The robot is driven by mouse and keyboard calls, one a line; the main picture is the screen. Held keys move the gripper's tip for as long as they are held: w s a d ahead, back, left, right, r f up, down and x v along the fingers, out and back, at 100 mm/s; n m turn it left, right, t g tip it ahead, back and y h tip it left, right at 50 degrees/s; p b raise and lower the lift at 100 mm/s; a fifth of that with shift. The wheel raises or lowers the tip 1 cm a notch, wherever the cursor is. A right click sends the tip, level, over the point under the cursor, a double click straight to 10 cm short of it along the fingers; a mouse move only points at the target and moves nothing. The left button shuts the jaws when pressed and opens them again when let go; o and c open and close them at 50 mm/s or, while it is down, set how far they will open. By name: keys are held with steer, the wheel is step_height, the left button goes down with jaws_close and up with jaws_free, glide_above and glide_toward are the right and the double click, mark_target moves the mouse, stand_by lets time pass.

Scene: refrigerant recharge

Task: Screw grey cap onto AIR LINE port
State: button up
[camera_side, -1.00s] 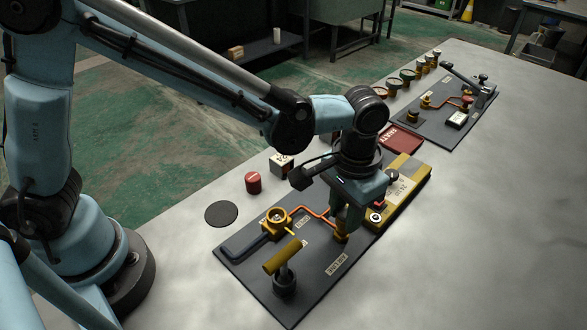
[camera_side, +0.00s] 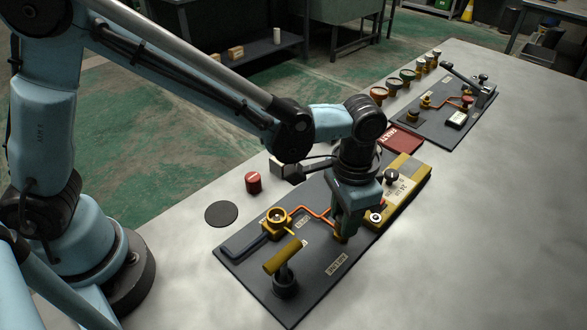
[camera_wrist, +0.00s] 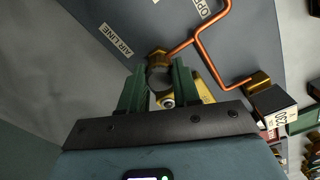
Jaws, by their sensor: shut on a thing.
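The AIR LINE port is a brass fitting (camera_side: 341,238) on the dark panel (camera_side: 310,280), near its AIR LINE label (camera_side: 336,264). It also shows in the wrist view (camera_wrist: 157,56) at the end of a copper pipe. My gripper (camera_side: 346,226) points down over this port. In the wrist view, the green fingers of my gripper (camera_wrist: 159,84) are shut on a dark grey round cap (camera_wrist: 159,78). The cap is right at the brass fitting; the fingers hide its sides, and I cannot tell how far it is seated.
A yellow-handled valve (camera_side: 283,257) and a brass ring fitting (camera_side: 275,222) stand on the same panel. A yellow case (camera_side: 410,180) lies close behind my gripper. A red cap (camera_side: 253,182) and a black disc (camera_side: 221,213) lie left. The table's right side is clear.

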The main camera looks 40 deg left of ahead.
stand_by(0.3)
steer(key=shift+m, duration=1.9)
steer(key=shift+m, duration=0.6)
steer(key=shift+f+m, duration=0.1)
steer(key=shift+m, duration=1)
